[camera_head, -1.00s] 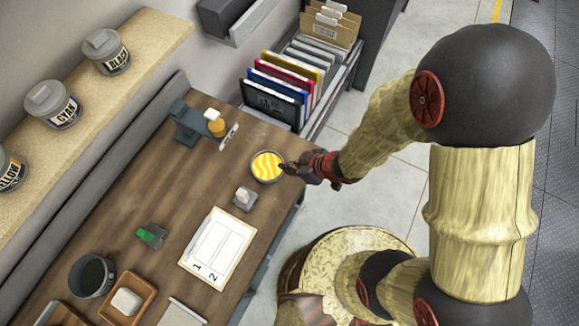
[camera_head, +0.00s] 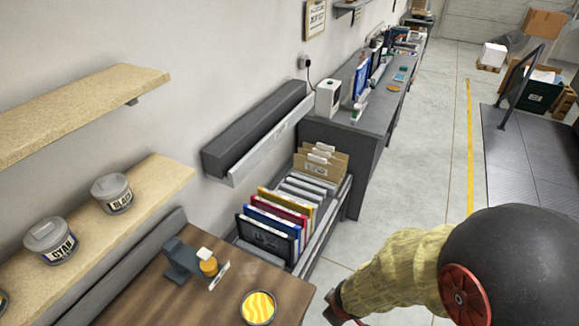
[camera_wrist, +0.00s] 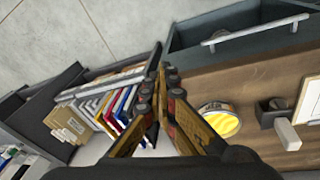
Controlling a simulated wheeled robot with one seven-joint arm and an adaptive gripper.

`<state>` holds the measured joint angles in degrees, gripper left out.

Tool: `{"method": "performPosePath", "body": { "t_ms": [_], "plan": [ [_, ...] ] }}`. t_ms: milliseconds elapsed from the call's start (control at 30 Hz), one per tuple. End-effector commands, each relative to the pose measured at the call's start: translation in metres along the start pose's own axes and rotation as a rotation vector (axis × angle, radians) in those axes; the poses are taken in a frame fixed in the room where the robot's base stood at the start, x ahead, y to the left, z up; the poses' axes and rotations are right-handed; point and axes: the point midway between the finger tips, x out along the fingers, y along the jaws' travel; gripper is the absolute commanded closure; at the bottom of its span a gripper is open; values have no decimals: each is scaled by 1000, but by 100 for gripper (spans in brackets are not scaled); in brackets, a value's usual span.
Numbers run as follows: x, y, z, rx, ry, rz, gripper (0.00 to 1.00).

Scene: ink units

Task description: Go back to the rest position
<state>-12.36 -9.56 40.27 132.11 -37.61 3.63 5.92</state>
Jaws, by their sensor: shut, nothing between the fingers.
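My gripper (camera_head: 338,306) is at the bottom of the head view, to the right of the wooden table top and partly cut off by the frame. In the wrist view my gripper (camera_wrist: 164,80) shows its two fingers close together with nothing held. The round tin with yellow wavy ink (camera_head: 258,307) stands on the table, left of and apart from my gripper. The tin also shows in the wrist view (camera_wrist: 220,122), right of the fingers.
A file rack with coloured folders (camera_head: 273,215) stands beyond the table. A small stand with an orange bottle (camera_head: 208,264) is on the table. Ink jars (camera_head: 112,194) sit on the wall shelf. Clear floor (camera_head: 400,165) lies to the right.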

Motion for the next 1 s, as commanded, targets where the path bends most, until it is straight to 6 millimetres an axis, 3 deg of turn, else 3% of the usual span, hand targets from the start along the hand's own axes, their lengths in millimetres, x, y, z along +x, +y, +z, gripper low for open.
{"method": "performPosePath", "body": {
  "t_ms": [100, 200, 367, 500, 700, 1000],
  "plan": [
    [-31, 30, 22, 166, -97, 75, 100],
    [-66, 38, 40, 326, -146, 91, 100],
    [-118, 23, 58, 562, -113, 47, 100],
    [-152, 11, 58, 687, 23, 25, 100],
    [-180, 23, 57, 743, 207, 91, 100],
    [-179, 26, 60, 757, 223, 106, 100]
  ]
}}
